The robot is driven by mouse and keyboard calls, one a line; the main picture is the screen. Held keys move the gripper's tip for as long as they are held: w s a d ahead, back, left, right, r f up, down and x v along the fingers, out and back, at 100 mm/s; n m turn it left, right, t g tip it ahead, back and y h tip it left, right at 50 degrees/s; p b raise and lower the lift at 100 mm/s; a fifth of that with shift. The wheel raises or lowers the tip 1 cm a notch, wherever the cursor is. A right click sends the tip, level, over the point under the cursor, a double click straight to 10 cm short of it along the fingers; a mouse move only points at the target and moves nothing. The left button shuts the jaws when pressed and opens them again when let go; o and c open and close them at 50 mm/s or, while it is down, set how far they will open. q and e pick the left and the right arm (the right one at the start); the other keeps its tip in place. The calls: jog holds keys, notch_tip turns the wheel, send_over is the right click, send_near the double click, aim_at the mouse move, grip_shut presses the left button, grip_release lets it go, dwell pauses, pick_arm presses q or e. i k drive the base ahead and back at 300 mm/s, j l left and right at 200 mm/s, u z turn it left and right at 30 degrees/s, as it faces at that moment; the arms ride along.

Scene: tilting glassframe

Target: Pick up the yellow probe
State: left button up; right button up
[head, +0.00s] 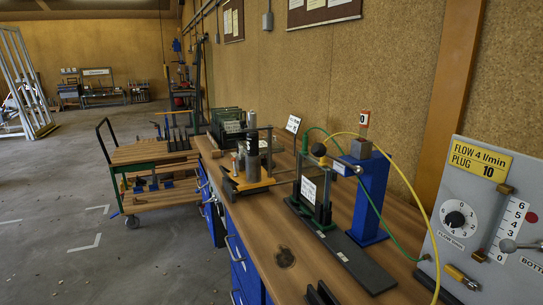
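A thin yellow cable (413,190) arcs from the fixture by the blue post over to the grey panel and down past its left edge. A small yellow piece with a dark end (461,277) sits low on the panel. I cannot tell for certain whether this piece is the yellow probe. A green cable (383,213) runs lower, between the fixture and the panel. Neither of my grippers shows in the head view.
The grey panel (458,188) with dial and scale stands at the right. A blue post (370,197) and a dark rail (343,250) stand on the wooden bench (262,222). Dark upright pieces (322,294) show at the bottom edge. A cart (150,155) stands left; the floor is open.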

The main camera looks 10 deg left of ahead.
aim_at(322, 163)
jog(key=i+j+z, duration=0.25)
jog(key=j+z, duration=0.2)
jog(key=i+j+z, duration=0.15)
jog(key=j+z, duration=0.25)
jog(key=i+j+z, duration=0.1)
jog(key=j+z, duration=0.35)
jog(key=j, duration=0.2)
jog(key=j+z, duration=0.4)
jog(key=j, duration=0.15)
jog(key=k+j+z, duration=0.1)
jog(key=j+z, duration=0.35)
jog(key=j, duration=0.1)
